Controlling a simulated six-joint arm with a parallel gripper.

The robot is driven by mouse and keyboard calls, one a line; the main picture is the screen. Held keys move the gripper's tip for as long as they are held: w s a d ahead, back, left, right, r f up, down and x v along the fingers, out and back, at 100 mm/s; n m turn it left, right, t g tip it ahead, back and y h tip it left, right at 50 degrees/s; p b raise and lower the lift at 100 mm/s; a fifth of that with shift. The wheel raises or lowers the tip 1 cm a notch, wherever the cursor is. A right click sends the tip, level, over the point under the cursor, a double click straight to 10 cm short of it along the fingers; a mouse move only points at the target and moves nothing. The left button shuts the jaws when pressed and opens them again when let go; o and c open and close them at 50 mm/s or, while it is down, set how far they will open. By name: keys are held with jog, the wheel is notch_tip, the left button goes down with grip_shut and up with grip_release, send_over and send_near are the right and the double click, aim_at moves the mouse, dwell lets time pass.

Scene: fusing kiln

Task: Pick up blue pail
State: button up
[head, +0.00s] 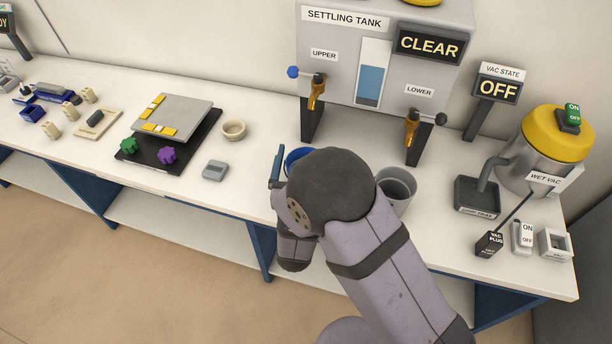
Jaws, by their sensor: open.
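The blue pail (296,155) stands on the white bench below the settling tank. Only part of its rim and inside shows, and my arm hides the rest. My gripper (279,165) is at the pail's left side, mostly hidden behind my wrist. One dark blue finger shows just left of the pail, and the other finger is hidden. The gripper is open. I cannot tell whether the finger touches the pail or whether the pail is between the fingers.
A grey pail (398,186) stands right of my arm. The settling tank (385,50) with its upper tap (317,90) and lower tap (411,128) rises behind. A small grey block (215,171) and a beige bowl (233,130) lie left. The wet vac (545,155) stands right.

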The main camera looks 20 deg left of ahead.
jog(key=shift+w+a, duration=0.1)
jog(key=shift+w, duration=0.6)
jog(key=c, duration=1.6)
notch_tip(320, 180, up, 10)
jog(key=shift+p, duration=1.05)
jog(key=shift+a, duration=0.15)
